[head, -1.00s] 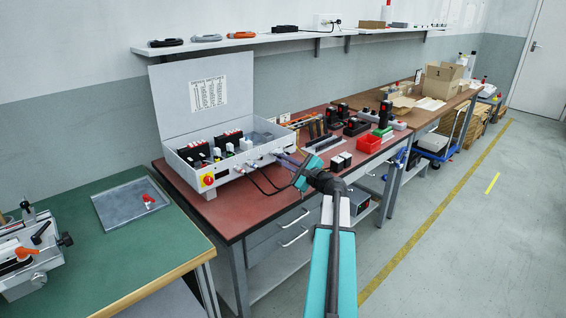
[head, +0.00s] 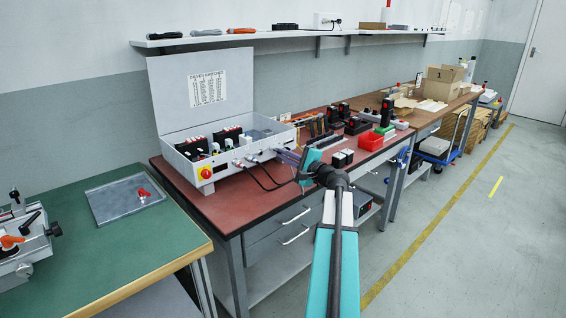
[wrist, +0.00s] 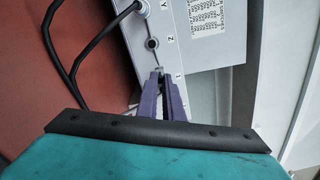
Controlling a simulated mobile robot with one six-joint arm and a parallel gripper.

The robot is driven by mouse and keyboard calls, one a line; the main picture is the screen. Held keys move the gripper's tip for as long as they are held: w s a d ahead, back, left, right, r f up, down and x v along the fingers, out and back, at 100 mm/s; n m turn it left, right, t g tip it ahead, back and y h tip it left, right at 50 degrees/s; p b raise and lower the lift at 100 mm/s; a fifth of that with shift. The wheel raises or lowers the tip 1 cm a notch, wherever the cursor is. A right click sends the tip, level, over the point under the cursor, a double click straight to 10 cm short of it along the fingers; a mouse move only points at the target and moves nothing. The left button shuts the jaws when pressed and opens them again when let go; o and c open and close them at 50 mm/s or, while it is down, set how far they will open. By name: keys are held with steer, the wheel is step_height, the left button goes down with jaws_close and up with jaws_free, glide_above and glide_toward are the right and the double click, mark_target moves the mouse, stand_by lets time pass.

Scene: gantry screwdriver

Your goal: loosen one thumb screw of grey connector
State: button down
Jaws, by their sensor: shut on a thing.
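The grey control box (head: 227,177) stands with its lid up on the red bench. In the head view my gripper (head: 278,152) reaches the box's right front.
Black cables (wrist: 62,55) hang from the panel left of my fingers. A green table (head: 125,240) with a tray (head: 105,203) stands at the left.

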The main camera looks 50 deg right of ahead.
steer(key=shift+d+r+n, duration=0.1)
steer(key=shift+n, duration=0.2)
steer(key=c, duration=1.9)
jaws_free()
steer(key=shift+w, duration=0.1)
steer(key=shift+o, duration=0.2)
steer(key=s+a, duration=0.1)
steer(key=s, duration=1.2)
steer(key=shift+s+p, duration=0.35)
steer(key=shift+s, duration=0.05)
